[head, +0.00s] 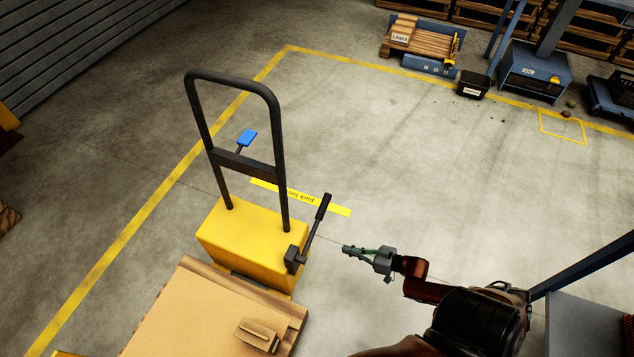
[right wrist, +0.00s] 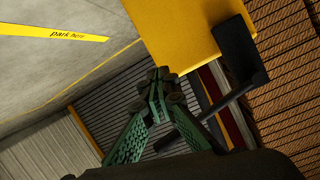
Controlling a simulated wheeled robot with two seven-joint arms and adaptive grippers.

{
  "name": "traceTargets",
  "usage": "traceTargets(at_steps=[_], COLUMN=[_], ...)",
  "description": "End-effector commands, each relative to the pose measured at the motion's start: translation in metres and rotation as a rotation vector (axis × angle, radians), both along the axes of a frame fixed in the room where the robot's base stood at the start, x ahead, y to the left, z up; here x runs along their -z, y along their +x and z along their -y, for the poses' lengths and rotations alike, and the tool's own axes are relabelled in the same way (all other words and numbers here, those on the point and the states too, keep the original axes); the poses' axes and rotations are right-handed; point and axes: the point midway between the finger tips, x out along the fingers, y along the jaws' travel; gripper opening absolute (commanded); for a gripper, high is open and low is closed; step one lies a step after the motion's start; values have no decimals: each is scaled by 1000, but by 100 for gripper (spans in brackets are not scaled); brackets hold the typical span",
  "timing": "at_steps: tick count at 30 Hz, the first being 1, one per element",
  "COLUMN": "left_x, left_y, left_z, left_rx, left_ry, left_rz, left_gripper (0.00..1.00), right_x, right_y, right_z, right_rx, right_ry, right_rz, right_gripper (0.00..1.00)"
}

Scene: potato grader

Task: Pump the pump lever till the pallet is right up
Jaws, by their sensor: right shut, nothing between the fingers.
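The pump lever (head: 318,222) is a black bar with a thick grip, on the right side of the yellow pallet truck body (head: 245,240). It slants up and to the right from its dark bracket. In the right wrist view the lever (right wrist: 222,104) runs down-left from its bracket, partly behind my fingers. My right gripper (head: 346,249) is shut and empty, to the right of the lever and apart from it; its green fingers (right wrist: 160,75) show in the wrist view. The pallet (head: 180,315) lies in front of the truck, its near part cut off. My left gripper is out of view.
A small wooden block (head: 258,333) lies on the pallet. A blue post (head: 585,265) stands at the right.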

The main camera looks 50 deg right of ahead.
Motion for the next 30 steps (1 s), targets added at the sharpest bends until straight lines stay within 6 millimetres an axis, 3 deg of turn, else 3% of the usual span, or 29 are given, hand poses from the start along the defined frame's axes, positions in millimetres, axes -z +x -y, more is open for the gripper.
traceTargets(at_steps=[1, 3, 7, 11, 15, 18, 24, 30], left_x=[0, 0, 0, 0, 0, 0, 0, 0], left_y=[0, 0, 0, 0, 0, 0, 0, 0], left_z=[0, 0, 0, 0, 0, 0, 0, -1], left_rx=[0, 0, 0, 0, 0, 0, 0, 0], left_ry=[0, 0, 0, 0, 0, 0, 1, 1], left_rz=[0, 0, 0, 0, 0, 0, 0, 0], left_gripper=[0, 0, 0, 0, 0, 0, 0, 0], right_x=[16, 36, 55, 52, 29, 4, -38, -54], right_y=[-10, -25, -58, -95, -139, -170, -217, -233], right_z=[-30, -67, -128, -178, -217, -234, -249, -251], right_rx=[8, 11, -1, -28, -71, -104, -155, -174], right_ry=[-1, -24, -72, -120, -167, -191, -216, -223], right_rz=[-66, -174, -367, -552, -741, -861, -1027, -1083], right_gripper=[0, 0, 0, 0, 0, 0, 0, 0])
